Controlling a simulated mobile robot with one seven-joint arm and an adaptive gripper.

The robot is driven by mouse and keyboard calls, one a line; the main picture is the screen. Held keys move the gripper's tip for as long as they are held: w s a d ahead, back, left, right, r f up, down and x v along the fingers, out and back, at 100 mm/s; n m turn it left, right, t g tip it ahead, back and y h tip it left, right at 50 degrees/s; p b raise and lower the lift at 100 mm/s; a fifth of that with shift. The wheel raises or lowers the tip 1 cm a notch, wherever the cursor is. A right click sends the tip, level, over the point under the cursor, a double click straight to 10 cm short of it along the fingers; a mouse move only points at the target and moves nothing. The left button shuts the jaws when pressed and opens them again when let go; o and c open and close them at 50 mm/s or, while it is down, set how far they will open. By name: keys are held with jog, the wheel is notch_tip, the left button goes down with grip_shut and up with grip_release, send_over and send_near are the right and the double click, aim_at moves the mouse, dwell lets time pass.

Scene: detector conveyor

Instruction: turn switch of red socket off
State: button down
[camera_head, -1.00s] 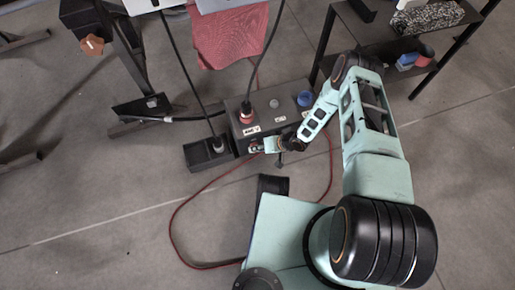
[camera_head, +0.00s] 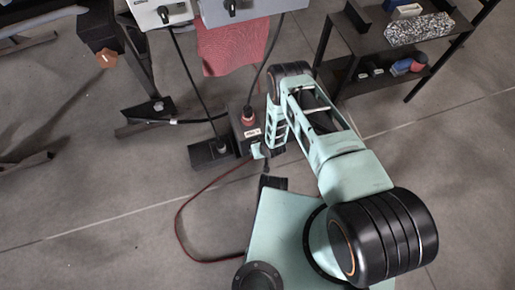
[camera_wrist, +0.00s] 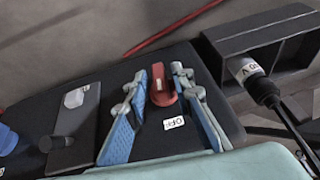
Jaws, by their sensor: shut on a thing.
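A red rotary switch (camera_wrist: 163,86) sits on the front face of the dark socket box (camera_wrist: 178,72) in the wrist view. My gripper (camera_wrist: 159,76) has its two blue-grey fingers on either side of this switch, closed on it. A white label reading OFF (camera_wrist: 174,123) shows between the fingers, beside the switch. In the head view, my gripper (camera_head: 259,151) is at the front of the socket box (camera_head: 237,122), and the arm hides the switch and the box's right part.
A black holder (camera_head: 209,153) with a cable plug stands left of the box; its plug (camera_wrist: 249,72) shows in the wrist view. A red cable (camera_head: 180,225) loops on the floor. A dark shelf (camera_head: 385,45) stands at back right, and grey control boxes (camera_head: 240,10) hang above.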

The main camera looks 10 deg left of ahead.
jog(key=shift+w+a+r+t+h, duration=0.1)
jog(key=shift+a+t+h, duration=0.1)
jog(key=shift+t+h, duration=0.3)
dwell(0.4)
jog(key=c, duration=2)
grip_release()
jog(key=shift+o, duration=0.2)
jog(key=shift+d, duration=0.1)
jog(key=v, duration=0.7)
jog(key=shift+r, duration=0.25)
